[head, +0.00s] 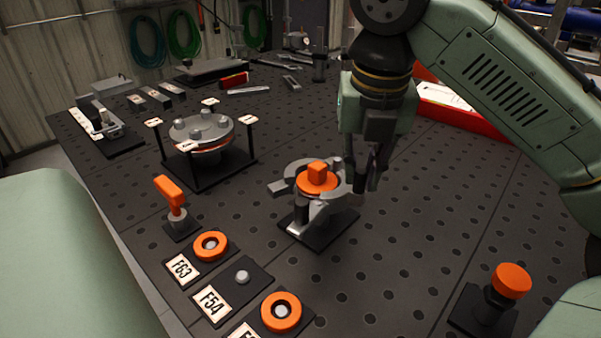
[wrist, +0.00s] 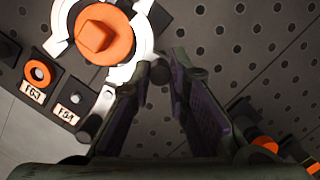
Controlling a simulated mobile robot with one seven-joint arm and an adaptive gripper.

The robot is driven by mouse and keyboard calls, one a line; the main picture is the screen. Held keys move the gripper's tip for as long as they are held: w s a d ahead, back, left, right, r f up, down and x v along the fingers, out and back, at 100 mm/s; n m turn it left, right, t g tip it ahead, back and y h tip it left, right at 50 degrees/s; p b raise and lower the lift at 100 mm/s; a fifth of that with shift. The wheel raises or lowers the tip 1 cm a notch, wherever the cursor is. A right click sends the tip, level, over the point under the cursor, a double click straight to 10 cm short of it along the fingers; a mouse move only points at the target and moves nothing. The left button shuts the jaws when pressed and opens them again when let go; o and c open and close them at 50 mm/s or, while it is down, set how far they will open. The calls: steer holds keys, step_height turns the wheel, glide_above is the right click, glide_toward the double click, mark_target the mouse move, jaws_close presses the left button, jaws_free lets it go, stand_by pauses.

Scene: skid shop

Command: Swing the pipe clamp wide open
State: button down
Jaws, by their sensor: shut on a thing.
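The pipe clamp (head: 325,209) is a grey metal ring on a dark base plate, around an orange round piece with a square block on top (head: 317,175). In the wrist view the clamp (wrist: 141,45) is bright, and its two end lugs stand apart at the lower left, so it looks partly open. My gripper (head: 377,172) is at the clamp's right side, pointing down. In the wrist view its fingertips (wrist: 157,68) are on either side of a small grey round post at the clamp's edge. The exact contact is hard to see.
An orange-handled lever (head: 170,194) and labelled plates with orange rings (head: 211,245) stand at the left and front. A round flange fixture with posts (head: 202,132) is behind left. An orange knob (head: 511,281) stands front right. The perforated table is clear right of the clamp.

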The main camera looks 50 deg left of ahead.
steer(key=shift+w+r, duration=0.1)
steer(key=shift+w+d+p, duration=0.2)
steer(key=shift+w+p, duration=0.15)
steer(key=shift+p, duration=0.25)
steer(key=shift+w+d, duration=0.1)
steer(key=shift+w, duration=0.25)
